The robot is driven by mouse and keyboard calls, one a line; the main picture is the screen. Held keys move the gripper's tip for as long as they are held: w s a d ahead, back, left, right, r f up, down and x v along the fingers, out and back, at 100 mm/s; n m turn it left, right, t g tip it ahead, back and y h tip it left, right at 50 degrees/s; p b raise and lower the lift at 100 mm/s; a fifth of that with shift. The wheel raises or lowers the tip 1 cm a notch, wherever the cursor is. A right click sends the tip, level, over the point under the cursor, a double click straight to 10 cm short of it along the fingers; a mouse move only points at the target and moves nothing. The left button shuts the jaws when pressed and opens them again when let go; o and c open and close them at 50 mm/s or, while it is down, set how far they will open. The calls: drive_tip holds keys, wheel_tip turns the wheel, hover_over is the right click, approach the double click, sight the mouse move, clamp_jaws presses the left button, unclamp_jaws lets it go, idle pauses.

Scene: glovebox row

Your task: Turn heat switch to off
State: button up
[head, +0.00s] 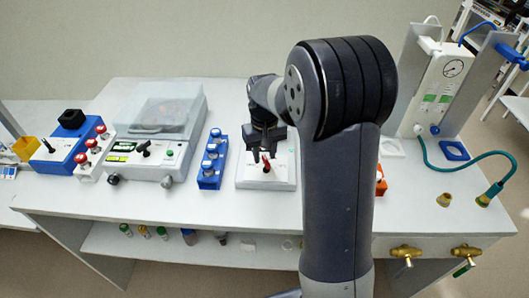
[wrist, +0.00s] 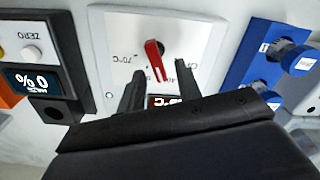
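The heat switch is a red lever knob (wrist: 154,58) on a white panel (wrist: 115,25), seen in the wrist view. Its long end points toward the bottom of that picture, between the panel's "70°C" mark at left and a partly covered mark at right that looks like "OF". Another mark, like "40", is partly hidden by the right finger. My gripper (wrist: 160,72) is open, its two fingers on either side of the lever's end with visible gaps. In the head view, my gripper (head: 265,153) hangs over the white box (head: 252,184) and the red lever (head: 266,164).
A blue rack with capped bottles (head: 210,165) stands left of the box. A balance-like device with a clear lid (head: 160,105) is farther left. In the wrist view, a dark unit with a "0%" display (wrist: 30,80) is at left. An orange item (head: 381,183) lies right of my arm.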

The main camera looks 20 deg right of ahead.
sight(265, 157)
wheel_tip(265, 157, up, 11)
idle(0.6)
drive_tip(key=shift+f, duration=0.1)
wheel_tip(265, 157, down, 11)
drive_tip(key=shift+r, duration=0.1)
idle(0.5)
drive_tip(key=shift+r, duration=0.1)
drive_tip(key=shift+f, duration=0.35)
drive_tip(key=shift+r+m, duration=0.2)
drive_tip(key=shift+m, duration=0.3)
drive_tip(key=m, duration=0.3)
drive_tip(key=d+m, duration=0.1)
drive_tip(key=m, duration=0.2)
drive_tip(key=shift+s+b, duration=0.1)
drive_tip(key=shift+b, duration=0.25)
idle(0.5)
idle(0.4)
